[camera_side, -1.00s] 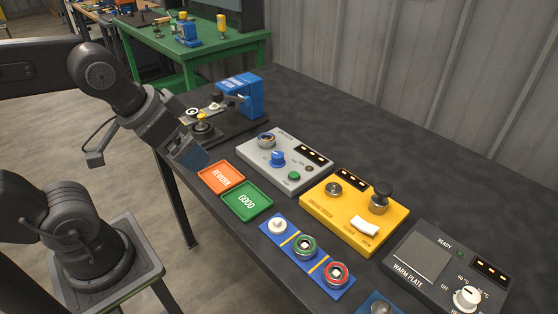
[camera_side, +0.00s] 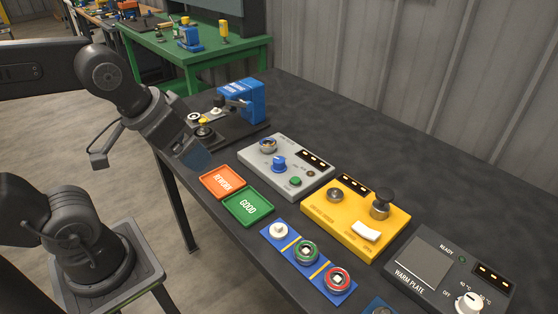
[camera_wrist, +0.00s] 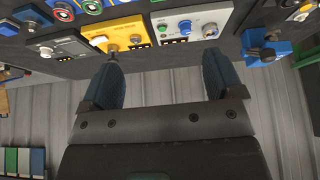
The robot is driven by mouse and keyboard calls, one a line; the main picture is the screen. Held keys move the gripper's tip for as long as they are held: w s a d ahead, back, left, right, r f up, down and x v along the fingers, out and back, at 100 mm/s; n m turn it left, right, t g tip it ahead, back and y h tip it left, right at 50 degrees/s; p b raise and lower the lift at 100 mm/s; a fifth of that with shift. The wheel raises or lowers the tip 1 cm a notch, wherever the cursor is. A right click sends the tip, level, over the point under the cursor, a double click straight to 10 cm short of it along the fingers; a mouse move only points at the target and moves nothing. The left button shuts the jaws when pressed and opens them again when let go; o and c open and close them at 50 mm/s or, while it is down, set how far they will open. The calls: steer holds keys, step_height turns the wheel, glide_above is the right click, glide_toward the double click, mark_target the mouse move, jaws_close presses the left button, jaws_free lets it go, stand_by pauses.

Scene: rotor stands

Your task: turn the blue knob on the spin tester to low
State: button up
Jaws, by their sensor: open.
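The spin tester is a grey box (camera_side: 305,183) in the middle of the bench in the side view. Its blue knob (camera_side: 278,163) stands on top, beside a green button. The knob's pointer and scale marks are too small to read. In the wrist view the tester (camera_wrist: 190,10) is at the top, with the blue knob (camera_wrist: 185,25) near its left middle. My gripper (camera_side: 196,157) is left of the tester in the side view, near the bench's edge and apart from the knob. In the wrist view its two fingers (camera_wrist: 163,72) are spread with nothing between them.
An orange tray (camera_side: 222,182) and a green tray (camera_side: 248,206) lie between my gripper and the tester's near side. A yellow box (camera_side: 345,235) with a tall dark knob stands right of the tester. A blue clamp fixture (camera_side: 255,98) stands behind. The bench's back strip is clear.

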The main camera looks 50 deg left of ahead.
steer(key=w+n, duration=0.1)
steer(key=w, duration=0.1)
steer(key=w+r+n+g, duration=0.1)
steer(key=w, duration=0.1)
steer(key=w+a+n, duration=0.1)
steer(key=w, duration=0.1)
steer(key=shift+w+r+g, duration=0.3)
steer(key=shift+w+r, duration=0.1)
steer(key=c, duration=0.5)
steer(key=shift+o, duration=0.2)
steer(key=n+g, duration=0.4)
steer(key=n, duration=0.6)
glide_above(279, 159)
step_height(279, 159, down, 9)
step_height(279, 159, down, 13)
steer(key=shift+f, duration=0.1)
steer(key=c, duration=0.9)
